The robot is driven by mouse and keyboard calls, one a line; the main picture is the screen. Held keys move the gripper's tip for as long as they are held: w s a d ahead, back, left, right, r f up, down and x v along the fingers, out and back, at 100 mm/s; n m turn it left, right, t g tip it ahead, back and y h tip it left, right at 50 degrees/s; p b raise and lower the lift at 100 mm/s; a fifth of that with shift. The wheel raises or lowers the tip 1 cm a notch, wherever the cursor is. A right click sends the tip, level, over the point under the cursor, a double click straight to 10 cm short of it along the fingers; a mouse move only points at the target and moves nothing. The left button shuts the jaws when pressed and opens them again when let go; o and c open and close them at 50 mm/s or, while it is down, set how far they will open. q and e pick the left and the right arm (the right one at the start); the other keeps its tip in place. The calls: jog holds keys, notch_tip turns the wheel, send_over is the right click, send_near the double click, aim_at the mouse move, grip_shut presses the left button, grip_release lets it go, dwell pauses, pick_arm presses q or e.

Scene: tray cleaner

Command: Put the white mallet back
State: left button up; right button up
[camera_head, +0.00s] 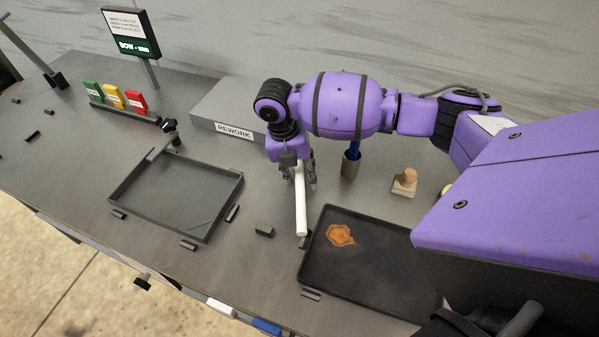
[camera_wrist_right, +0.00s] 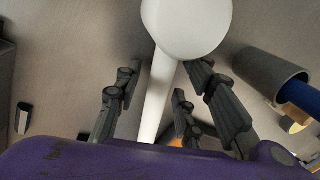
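The white mallet (camera_head: 301,205) shows in the head view as a white handle below my right gripper (camera_head: 303,176); its head is hidden there. In the right wrist view, the mallet's rounded white head (camera_wrist_right: 188,22) is close to the camera, and its handle runs down between the fingers of the right gripper (camera_wrist_right: 162,75). The fingers are spread, with gaps visible beside the handle, so the gripper looks open around it. I cannot tell whether the mallet touches the table. My left gripper is not in view.
A dark tray (camera_head: 330,285) with an orange-brown stain lies right of the mallet. An empty grey tray (camera_head: 118,195) lies left. A grey cup (camera_head: 350,168) with a blue handle and a wooden-knobbed block (camera_head: 404,186) stand behind. A REWORK box (camera_head: 205,118) is at the back.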

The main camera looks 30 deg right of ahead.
jog(key=s+v, duration=0.1)
jog(key=v, duration=1.1)
jog(key=shift+w+r, duration=0.2)
jog(key=shift+w, duration=0.25)
jog(key=shift+f, duration=0.15)
dwell(0.9)
